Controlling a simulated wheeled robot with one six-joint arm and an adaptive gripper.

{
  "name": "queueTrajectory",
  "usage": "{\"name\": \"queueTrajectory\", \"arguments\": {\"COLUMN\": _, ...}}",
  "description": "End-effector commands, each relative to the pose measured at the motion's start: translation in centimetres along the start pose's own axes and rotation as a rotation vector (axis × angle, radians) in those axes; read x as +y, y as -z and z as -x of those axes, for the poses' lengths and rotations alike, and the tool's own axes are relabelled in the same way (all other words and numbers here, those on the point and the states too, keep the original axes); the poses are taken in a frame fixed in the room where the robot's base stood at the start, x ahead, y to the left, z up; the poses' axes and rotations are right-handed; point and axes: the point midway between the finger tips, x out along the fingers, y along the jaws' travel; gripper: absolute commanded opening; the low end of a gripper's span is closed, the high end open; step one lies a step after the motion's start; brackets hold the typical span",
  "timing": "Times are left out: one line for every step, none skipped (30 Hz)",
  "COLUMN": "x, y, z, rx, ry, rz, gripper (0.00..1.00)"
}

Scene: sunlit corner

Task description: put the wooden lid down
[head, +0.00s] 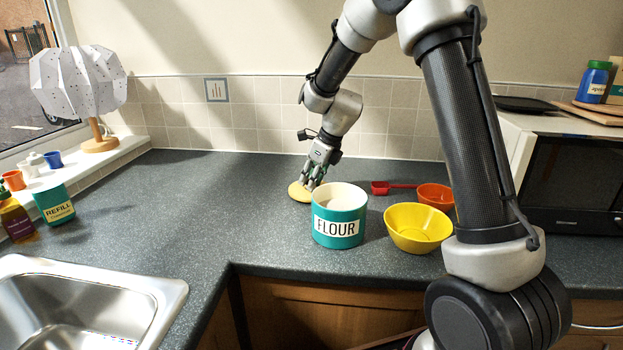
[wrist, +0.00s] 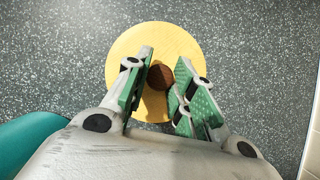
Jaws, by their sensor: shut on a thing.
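The wooden lid (head: 299,192) is a round, pale yellow disc beside the teal flour canister (head: 339,228), on its left and slightly behind. In the wrist view the lid (wrist: 125,48) has a dark brown round knob (wrist: 160,76) at its middle. My gripper (head: 313,181) points down over the lid, its green-padded fingers shut on the knob. The lid looks level and at or very close to the counter; I cannot tell whether it touches. The canister stands upright with its top open.
A yellow bowl (head: 417,229), an orange bowl (head: 435,196) and a red scoop (head: 391,187) are to the canister's right. The grey counter (head: 220,200) is clear to the lid's left. A sink (head: 85,300) is at front left, a microwave (head: 570,175) at right.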

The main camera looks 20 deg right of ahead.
Motion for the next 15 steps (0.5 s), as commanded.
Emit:
{"name": "queueTrajectory", "arguments": {"x": -0.02, "y": -0.06, "z": 0.08, "rx": -0.001, "ry": 0.001, "rz": 0.001, "gripper": 0.00}}
{"name": "queueTrajectory", "arguments": {"x": -0.02, "y": -0.06, "z": 0.09, "rx": -0.001, "ry": 0.001, "rz": 0.001, "gripper": 0.00}}
{"name": "queueTrajectory", "arguments": {"x": -0.02, "y": -0.06, "z": 0.09, "rx": -0.001, "ry": 0.001, "rz": 0.001, "gripper": 0.00}}
{"name": "queueTrajectory", "arguments": {"x": -0.02, "y": -0.06, "z": 0.08, "rx": -0.001, "ry": 0.001, "rz": 0.001, "gripper": 0.00}}
{"name": "queueTrajectory", "arguments": {"x": -0.02, "y": -0.04, "z": 0.05, "rx": -0.001, "ry": 0.001, "rz": 0.001, "gripper": 0.00}}
{"name": "queueTrajectory", "arguments": {"x": -0.02, "y": 0.00, "z": -0.04, "rx": -0.001, "ry": 0.000, "rz": 0.001, "gripper": 0.00}}
{"name": "queueTrajectory", "arguments": {"x": -0.01, "y": 0.04, "z": -0.13, "rx": 0.000, "ry": 0.000, "rz": 0.001, "gripper": 0.00}}
{"name": "queueTrajectory", "arguments": {"x": -0.02, "y": 0.05, "z": -0.17, "rx": -0.001, "ry": 0.000, "rz": 0.001, "gripper": 0.27}}
{"name": "queueTrajectory", "arguments": {"x": -0.02, "y": 0.03, "z": -0.14, "rx": -0.001, "ry": 0.001, "rz": 0.001, "gripper": 0.34}}
{"name": "queueTrajectory", "arguments": {"x": -0.02, "y": 0.03, "z": -0.13, "rx": -0.001, "ry": 0.001, "rz": 0.001, "gripper": 0.39}}
{"name": "queueTrajectory", "arguments": {"x": -0.02, "y": 0.03, "z": -0.13, "rx": -0.001, "ry": 0.001, "rz": 0.001, "gripper": 0.45}}
{"name": "queueTrajectory", "arguments": {"x": -0.02, "y": 0.03, "z": -0.13, "rx": -0.001, "ry": 0.001, "rz": 0.001, "gripper": 0.46}}
{"name": "queueTrajectory", "arguments": {"x": -0.02, "y": 0.03, "z": -0.13, "rx": -0.001, "ry": 0.001, "rz": 0.001, "gripper": 0.46}}
{"name": "queueTrajectory", "arguments": {"x": -0.02, "y": 0.03, "z": -0.12, "rx": -0.001, "ry": 0.001, "rz": 0.001, "gripper": 0.46}}
{"name": "queueTrajectory", "arguments": {"x": -0.02, "y": 0.02, "z": -0.12, "rx": -0.001, "ry": 0.001, "rz": 0.001, "gripper": 0.46}}
